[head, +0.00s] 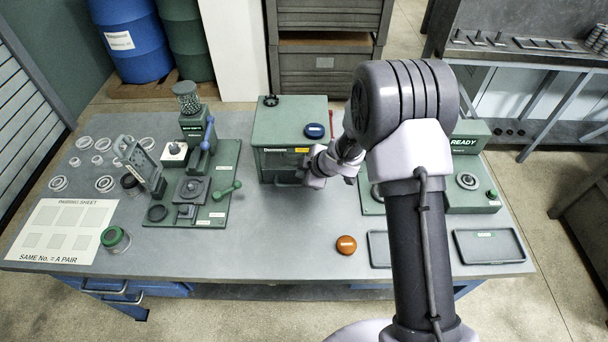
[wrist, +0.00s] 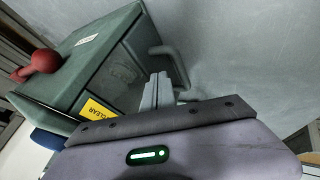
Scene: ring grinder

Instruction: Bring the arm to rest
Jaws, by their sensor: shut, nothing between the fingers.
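My gripper (head: 306,176) hangs in front of the green box (head: 283,138) near the middle of the table. In the wrist view its fingers (wrist: 158,92) are together with nothing between them. The box's front, with a yellow CLEAR label (wrist: 97,109) and a bar handle (wrist: 172,62), is close to the fingers in that view. Whether they touch the handle I cannot tell. My arm reaches over the right half of the table and hides part of it.
A blue round piece (head: 314,131) sits on the box. A green fixture (head: 205,185) with levers stands left, beside several metal rings and a pairing sheet (head: 64,231). An orange round piece (head: 346,245), a tray (head: 489,247) and a READY unit (head: 468,170) are right. The front middle is clear.

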